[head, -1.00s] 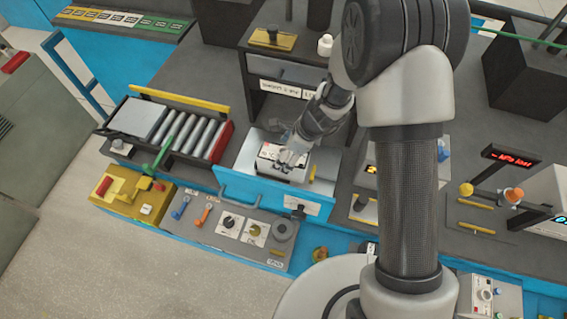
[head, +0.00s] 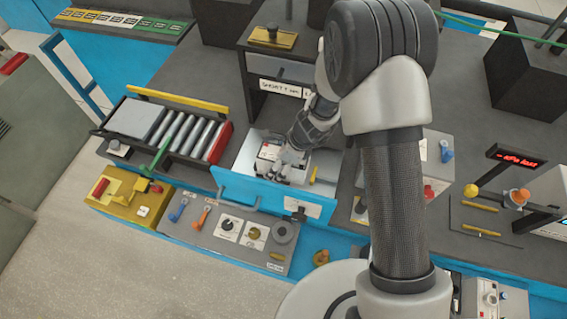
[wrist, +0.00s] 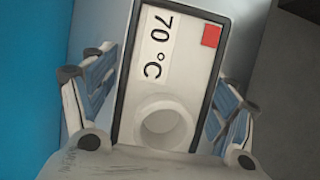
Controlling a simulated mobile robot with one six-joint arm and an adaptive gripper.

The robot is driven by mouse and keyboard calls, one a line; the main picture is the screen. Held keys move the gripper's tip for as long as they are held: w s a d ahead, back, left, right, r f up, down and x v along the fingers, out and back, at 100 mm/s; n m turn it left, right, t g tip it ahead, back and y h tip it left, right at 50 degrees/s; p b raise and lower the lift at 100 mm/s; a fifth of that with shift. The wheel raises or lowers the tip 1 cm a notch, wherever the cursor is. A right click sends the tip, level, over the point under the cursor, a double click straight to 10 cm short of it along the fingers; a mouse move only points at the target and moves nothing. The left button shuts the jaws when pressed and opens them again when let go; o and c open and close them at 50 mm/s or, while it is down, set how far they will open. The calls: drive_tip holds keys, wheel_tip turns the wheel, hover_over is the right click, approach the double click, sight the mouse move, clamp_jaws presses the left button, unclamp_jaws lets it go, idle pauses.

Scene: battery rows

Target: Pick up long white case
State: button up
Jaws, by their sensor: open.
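The white case (wrist: 165,75) lies in the open blue-fronted drawer (head: 262,197). In the wrist view it has a dark border, a "70 °C" label, a red square and a round ring. My gripper (wrist: 162,80) is open, with one finger on each side of the case. I cannot tell whether the fingers touch it. In the head view my gripper (head: 287,166) is over the case (head: 268,152) and hides part of it.
The blue drawer front stands close beside my gripper. A roller rack (head: 185,133) is to the left, and a panel with knobs (head: 240,232) is in front. A dark shelf (head: 262,68) rises behind the drawer. A yellow object (head: 313,175) lies right of my gripper.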

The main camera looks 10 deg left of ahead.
drive_tip(key=shift+f, duration=0.1)
drive_tip(key=shift+c, duration=0.5)
drive_tip(key=c, duration=1.2)
drive_tip(key=shift+c, duration=0.5)
